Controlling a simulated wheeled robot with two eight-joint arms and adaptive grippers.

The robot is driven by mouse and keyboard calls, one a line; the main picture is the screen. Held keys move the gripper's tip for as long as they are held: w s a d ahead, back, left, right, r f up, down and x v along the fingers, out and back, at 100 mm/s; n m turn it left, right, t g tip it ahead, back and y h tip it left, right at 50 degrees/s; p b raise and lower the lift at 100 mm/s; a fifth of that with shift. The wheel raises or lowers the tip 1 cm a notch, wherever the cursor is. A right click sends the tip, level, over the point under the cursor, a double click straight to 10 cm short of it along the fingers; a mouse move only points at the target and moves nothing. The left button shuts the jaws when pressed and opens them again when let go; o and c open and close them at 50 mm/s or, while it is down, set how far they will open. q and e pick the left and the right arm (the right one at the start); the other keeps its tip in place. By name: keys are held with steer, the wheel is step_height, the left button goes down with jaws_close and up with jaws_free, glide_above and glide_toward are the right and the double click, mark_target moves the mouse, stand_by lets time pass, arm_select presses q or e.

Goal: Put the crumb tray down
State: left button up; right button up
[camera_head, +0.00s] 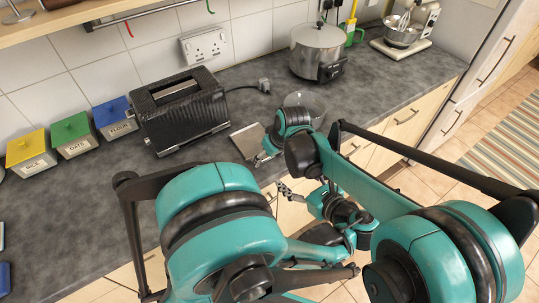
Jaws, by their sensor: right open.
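The crumb tray (247,141) is a flat, thin, grey-brown plate. It lies on the dark counter just right of the black toaster (180,108), and my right arm hides part of its right side. My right gripper (262,158) is open, at the tray's near right edge by the counter front; I cannot tell whether it touches the tray. My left gripper (284,189) is lower, in front of the cabinet fronts and apart from the tray. Its fingers are too small and dark to read.
A metal bowl or pan (305,103) stands behind my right arm. A silver cooker (318,50) and a stand mixer (405,25) are at the back right. Yellow, green and blue canisters (72,135) line the wall at left. The counter left of the toaster's front is clear.

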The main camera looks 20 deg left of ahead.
steer(key=v, duration=1.2)
steer(key=shift+w+a, duration=0.1)
steer(key=shift+o, duration=0.5)
steer(key=shift+w+a+f, duration=0.1)
steer(key=shift+a, duration=0.3)
steer(key=x, duration=1.2)
steer(key=shift+d, duration=0.15)
steer(key=c, duration=1.4)
